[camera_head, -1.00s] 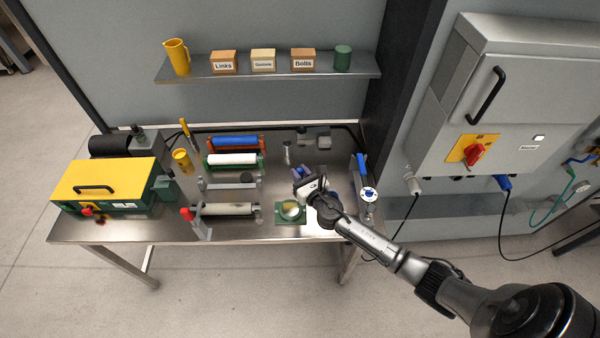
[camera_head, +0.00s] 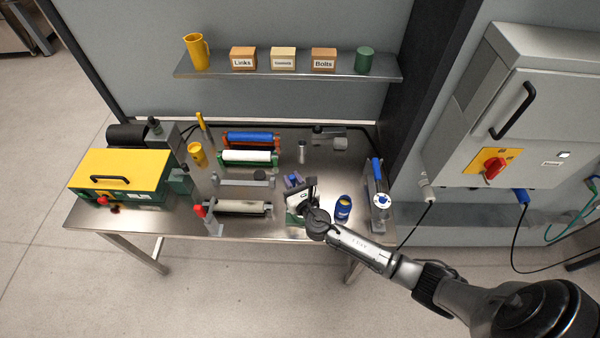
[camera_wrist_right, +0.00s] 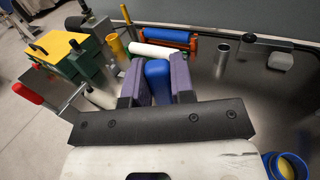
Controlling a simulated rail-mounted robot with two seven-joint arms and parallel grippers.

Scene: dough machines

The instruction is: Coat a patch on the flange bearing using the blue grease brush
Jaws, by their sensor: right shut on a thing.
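My right gripper (camera_head: 294,182) has purple fingers and is shut on the blue grease brush. In the right wrist view the brush's blue handle (camera_wrist_right: 158,80) stands between the two purple pads; its bristles are hidden. In the head view the gripper is over the flange bearing, which has a green base (camera_head: 291,217) and is mostly covered by the gripper. I cannot tell whether the brush touches it. The bearing is hidden in the right wrist view. My left gripper is not in view.
A blue pot (camera_head: 343,208) stands right of the gripper and also shows in the right wrist view (camera_wrist_right: 284,166). Rollers on stands, one with a dark-stained pale roller (camera_head: 242,208), lie to the left. A blue-handled device (camera_head: 380,185) stands at the table's right end.

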